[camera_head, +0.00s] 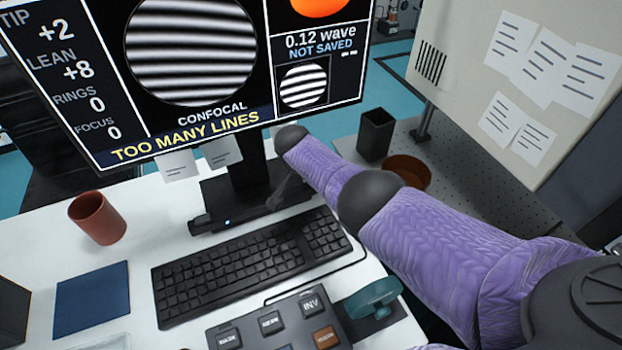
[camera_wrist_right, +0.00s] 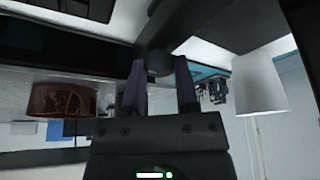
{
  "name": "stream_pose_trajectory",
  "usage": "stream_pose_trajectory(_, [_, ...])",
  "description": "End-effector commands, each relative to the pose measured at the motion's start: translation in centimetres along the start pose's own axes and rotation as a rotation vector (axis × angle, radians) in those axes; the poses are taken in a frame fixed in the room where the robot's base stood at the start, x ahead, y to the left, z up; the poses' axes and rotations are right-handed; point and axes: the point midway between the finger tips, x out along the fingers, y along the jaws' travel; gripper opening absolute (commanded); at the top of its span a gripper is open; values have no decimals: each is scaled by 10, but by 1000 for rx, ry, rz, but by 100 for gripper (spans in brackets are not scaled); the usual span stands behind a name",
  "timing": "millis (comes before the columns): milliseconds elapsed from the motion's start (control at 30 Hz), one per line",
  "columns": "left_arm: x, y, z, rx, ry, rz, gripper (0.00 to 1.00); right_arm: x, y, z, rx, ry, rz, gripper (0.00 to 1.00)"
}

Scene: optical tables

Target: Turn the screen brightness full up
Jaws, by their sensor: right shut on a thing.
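The monitor (camera_head: 205,160) stands on a dark stand at the back of the white desk. Its screen is lit and shows striped circles, and the text is readable. In the right wrist view my right gripper (camera_wrist_right: 160,70) has its two fingers on either side of a small dark round knob (camera_wrist_right: 159,63) and is shut on it. The knob sits below a dark bar-like part. In the head view my right arm, in a purple sleeve, reaches in from the right toward the monitor stand. It largely hides the grip there. My left gripper is in neither view.
A keyboard (camera_head: 245,265) lies before the stand, with a button panel (camera_head: 275,322) and teal knob (camera_head: 373,298) nearer. A terracotta cup (camera_head: 97,217) and blue pad (camera_head: 92,300) are at left. A black holder (camera_head: 376,134) stands beyond my arm.

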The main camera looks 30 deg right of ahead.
Motion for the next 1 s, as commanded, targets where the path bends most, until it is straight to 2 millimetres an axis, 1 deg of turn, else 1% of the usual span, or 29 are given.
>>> stream_pose_trajectory(33, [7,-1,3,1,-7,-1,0,4,-1,1,39,0,15,0])
stream_pose_trajectory(167, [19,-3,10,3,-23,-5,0,4,-2,1,151,1,62,0])
stream_pose_trajectory(400, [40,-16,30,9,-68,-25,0,4,-2,1,344,1,141,0])
stream_pose_trajectory(500, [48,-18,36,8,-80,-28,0,4,-2,0,411,2,169,0])
stream_pose_trajectory(700, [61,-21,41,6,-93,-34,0,3,-3,0,516,2,212,0])
stream_pose_trajectory(1000, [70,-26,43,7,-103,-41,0,1,-3,-2,597,3,245,0])
